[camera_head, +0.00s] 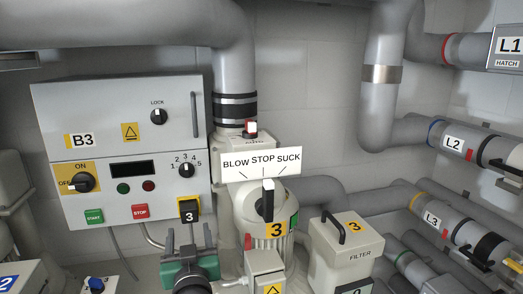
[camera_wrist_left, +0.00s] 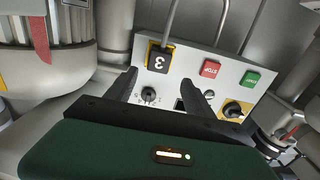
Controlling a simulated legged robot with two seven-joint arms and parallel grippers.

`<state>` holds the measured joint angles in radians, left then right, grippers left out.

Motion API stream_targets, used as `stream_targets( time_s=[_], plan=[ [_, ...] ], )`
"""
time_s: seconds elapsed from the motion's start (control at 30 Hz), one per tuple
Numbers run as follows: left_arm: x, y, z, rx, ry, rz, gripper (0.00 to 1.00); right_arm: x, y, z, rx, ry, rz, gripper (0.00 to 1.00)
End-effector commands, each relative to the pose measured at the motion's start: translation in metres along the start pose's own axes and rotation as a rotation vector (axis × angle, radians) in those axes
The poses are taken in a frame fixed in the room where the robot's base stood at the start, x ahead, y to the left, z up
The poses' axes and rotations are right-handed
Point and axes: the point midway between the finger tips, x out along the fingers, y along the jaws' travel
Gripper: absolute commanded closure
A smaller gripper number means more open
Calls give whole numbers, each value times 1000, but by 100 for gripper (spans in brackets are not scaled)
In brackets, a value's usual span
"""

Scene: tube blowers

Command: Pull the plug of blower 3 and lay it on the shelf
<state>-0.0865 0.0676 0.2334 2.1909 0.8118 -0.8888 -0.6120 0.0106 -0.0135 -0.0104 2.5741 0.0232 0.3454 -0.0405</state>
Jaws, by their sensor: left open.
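The plug of blower 3 (camera_head: 188,211) is a black block numbered 3 in a yellow-framed socket at the lower right of the B3 control box (camera_head: 60,110). A grey cable runs from it. The plug also shows in the left wrist view (camera_wrist_left: 160,62), upside down. My left gripper (camera_head: 183,232), with a green body, is just below and in front of the plug. Its two dark fingers (camera_wrist_left: 160,80) are open and apart, with nothing between them that I can see held. Blower 3 (camera_head: 268,232) stands to the right. I cannot make out the shelf. My right gripper is not in view.
The box carries a green START button (camera_head: 94,216), a red STOP button (camera_head: 140,211) and knobs close to the plug. A BLOW STOP SUCK sign (camera_head: 262,162) and a filter canister (camera_head: 345,250) stand to the right. Pipes line the right wall.

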Motion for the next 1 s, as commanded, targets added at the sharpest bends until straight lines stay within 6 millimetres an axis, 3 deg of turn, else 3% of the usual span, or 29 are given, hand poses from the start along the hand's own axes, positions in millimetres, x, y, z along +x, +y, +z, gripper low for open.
stream_targets(
  time_s=[0.63,1.0],
  plan=[
    [88,-9,4,-4,-6,-4,38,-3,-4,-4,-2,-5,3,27],
    [96,-6,3,-3,-4,-3,38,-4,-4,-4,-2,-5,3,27]
  ],
)
